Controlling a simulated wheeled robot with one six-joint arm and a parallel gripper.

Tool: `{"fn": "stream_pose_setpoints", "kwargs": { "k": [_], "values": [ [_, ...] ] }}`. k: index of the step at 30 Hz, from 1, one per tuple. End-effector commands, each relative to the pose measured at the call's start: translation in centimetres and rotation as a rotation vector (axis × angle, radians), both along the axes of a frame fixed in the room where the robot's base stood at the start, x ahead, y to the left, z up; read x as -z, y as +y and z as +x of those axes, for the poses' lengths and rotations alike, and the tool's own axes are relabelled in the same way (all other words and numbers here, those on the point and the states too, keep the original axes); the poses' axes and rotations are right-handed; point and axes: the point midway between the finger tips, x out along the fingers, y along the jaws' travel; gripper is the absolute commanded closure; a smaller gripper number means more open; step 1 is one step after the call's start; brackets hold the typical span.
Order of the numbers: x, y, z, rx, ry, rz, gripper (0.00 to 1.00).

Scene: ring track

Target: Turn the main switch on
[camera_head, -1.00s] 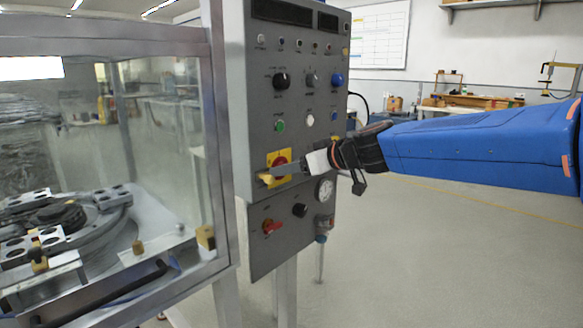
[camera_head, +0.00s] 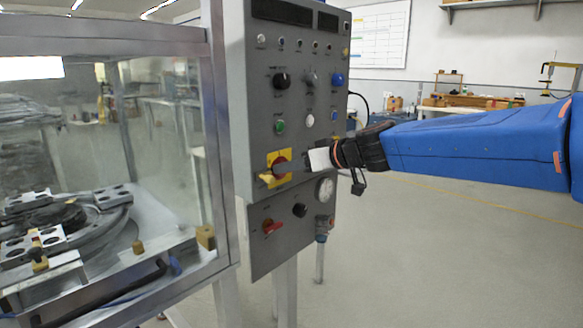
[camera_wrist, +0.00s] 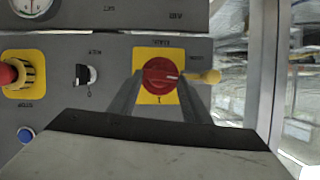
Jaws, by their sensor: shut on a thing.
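The main switch is a red round knob on a yellow plate (camera_head: 284,157), low on the grey control panel. It shows closer in the wrist view, where the knob (camera_wrist: 160,74) has a pale mark pointing right. A yellow tab (camera_head: 266,179) sticks out at its side; it also shows in the wrist view (camera_wrist: 210,76). My gripper (camera_head: 298,163) reaches in from the right. In the wrist view its two grey fingers (camera_wrist: 160,90) are shut on the knob from both sides. The exact contact at the fingertips is partly hidden.
A red lever switch (camera_head: 272,227) and a round gauge (camera_head: 325,189) sit below. A red mushroom button (camera_wrist: 8,75) on yellow and a black key switch (camera_wrist: 85,75) are beside the knob. A glazed machine enclosure (camera_head: 228,140) stands close left. Floor at right is clear.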

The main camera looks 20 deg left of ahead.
Motion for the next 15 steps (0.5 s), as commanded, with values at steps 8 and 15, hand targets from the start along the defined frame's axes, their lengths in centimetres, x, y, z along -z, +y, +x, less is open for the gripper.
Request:
{"fn": "stream_pose_setpoints", "kwargs": {
  "k": [8,15],
  "values": [
    [0.16,-0.21,0.47,0.001,0.215,0.088,0.79],
    [0.33,-0.33,0.8,0.002,0.426,0.176,0.79]
  ]
}}
